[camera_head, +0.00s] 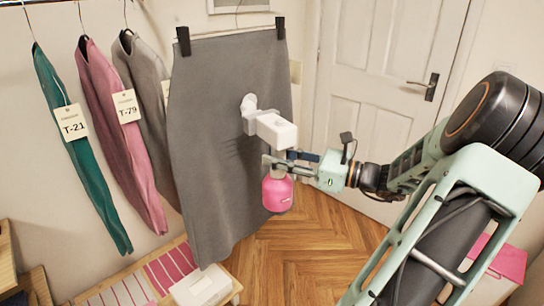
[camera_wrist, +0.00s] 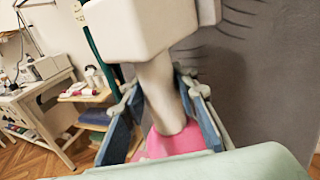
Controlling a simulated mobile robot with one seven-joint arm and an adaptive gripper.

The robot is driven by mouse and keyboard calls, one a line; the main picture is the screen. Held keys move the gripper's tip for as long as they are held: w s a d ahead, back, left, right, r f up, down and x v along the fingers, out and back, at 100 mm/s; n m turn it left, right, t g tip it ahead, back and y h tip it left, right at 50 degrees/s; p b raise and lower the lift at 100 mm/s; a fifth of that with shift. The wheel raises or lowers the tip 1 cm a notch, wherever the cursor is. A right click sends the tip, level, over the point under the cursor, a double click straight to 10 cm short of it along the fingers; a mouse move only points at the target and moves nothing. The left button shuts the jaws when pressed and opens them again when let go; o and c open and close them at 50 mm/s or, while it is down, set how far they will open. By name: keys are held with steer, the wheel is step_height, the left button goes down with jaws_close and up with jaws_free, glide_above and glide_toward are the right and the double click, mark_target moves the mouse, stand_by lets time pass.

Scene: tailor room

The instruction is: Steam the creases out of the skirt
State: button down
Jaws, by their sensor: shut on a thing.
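The grey skirt (camera_head: 215,130) hangs from a hanger by two black clips. Faint crease lines show on it in the wrist view (camera_wrist: 245,60). My gripper (camera_head: 278,163) is shut on the neck of a handheld steamer with a white head (camera_head: 272,129) and a pink tank (camera_head: 277,194). The steamer is upright in front of the skirt's right half, its nozzle end towards the cloth. Whether the nozzle touches the cloth I cannot tell. In the wrist view the fingers (camera_wrist: 168,110) stand on both sides of the white neck (camera_wrist: 158,90), above the pink tank (camera_wrist: 180,142).
Teal (camera_head: 75,140), pink (camera_head: 115,130) and grey garments hang to the left, some with tags. A low bench with a white box (camera_head: 201,287) stands below the skirt. A closed white door (camera_head: 380,80) is behind. Wooden floor (camera_head: 300,260) is free to the right.

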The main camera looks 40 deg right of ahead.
mark_target(270, 194)
steer(key=d+f, duration=0.2)
steer(key=d, duration=0.5)
steer(key=shift+w+f+p, duration=0.2)
steer(key=shift+f+p, duration=0.1)
steer(key=shift+f, duration=0.1)
stand_by(0.3)
stand_by(1.7)
steer(key=shift+s+a+f+b, duration=0.1)
steer(key=shift+a+f+b, duration=0.05)
steer(key=shift+a+f, duration=1.3)
steer(key=shift+s+a+f+b, duration=0.15)
steer(key=shift+a+f, duration=0.9)
steer(key=shift+a, duration=0.7)
steer(key=shift+s+a+f+b, duration=0.1)
steer(key=shift+a+f+b, duration=0.05)
steer(key=shift+a+f, duration=1.3)
steer(key=shift+a+r, duration=0.1)
steer(key=shift+r, duration=0.1)
